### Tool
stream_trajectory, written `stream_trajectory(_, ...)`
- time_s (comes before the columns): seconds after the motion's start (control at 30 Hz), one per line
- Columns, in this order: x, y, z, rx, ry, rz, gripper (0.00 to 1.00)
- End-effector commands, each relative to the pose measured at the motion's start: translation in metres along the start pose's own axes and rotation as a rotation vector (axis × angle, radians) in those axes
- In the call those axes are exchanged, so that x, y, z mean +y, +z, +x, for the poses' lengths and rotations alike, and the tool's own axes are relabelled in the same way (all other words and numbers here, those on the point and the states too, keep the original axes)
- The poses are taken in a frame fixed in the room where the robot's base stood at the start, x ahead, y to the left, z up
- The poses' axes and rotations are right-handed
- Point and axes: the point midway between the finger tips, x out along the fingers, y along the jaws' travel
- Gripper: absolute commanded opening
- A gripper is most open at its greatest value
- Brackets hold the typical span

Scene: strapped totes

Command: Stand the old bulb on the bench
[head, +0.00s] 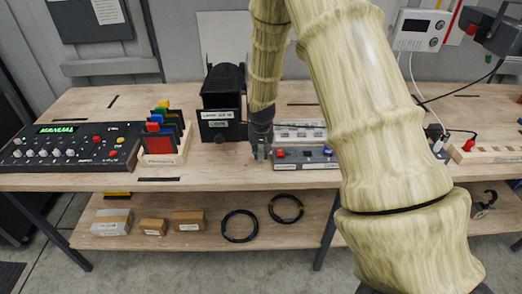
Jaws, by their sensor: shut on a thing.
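My gripper (261,152) points down at the bench (215,167), just right of the black lamp housing (222,103) and left of the grey box with red and blue knobs. Its dark fingers are low, close to the bench top. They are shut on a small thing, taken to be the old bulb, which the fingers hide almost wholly. I cannot tell whether it touches the bench or is upright.
A control panel (70,146) and a rack of coloured plates (163,145) stand left. The knobbed box (305,157) is close on the gripper's right. My arm hides the bench right of centre. Bare wood lies in front of the lamp housing. Boxes and cable coils lie on the lower shelf (180,241).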

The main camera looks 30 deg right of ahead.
Motion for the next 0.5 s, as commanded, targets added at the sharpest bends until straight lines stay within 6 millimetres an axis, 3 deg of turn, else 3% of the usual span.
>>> stream_trajectory(0.5, -0.0006, 0.0028, 0.0102, 0.000, 0.000, -0.001, 0.00)
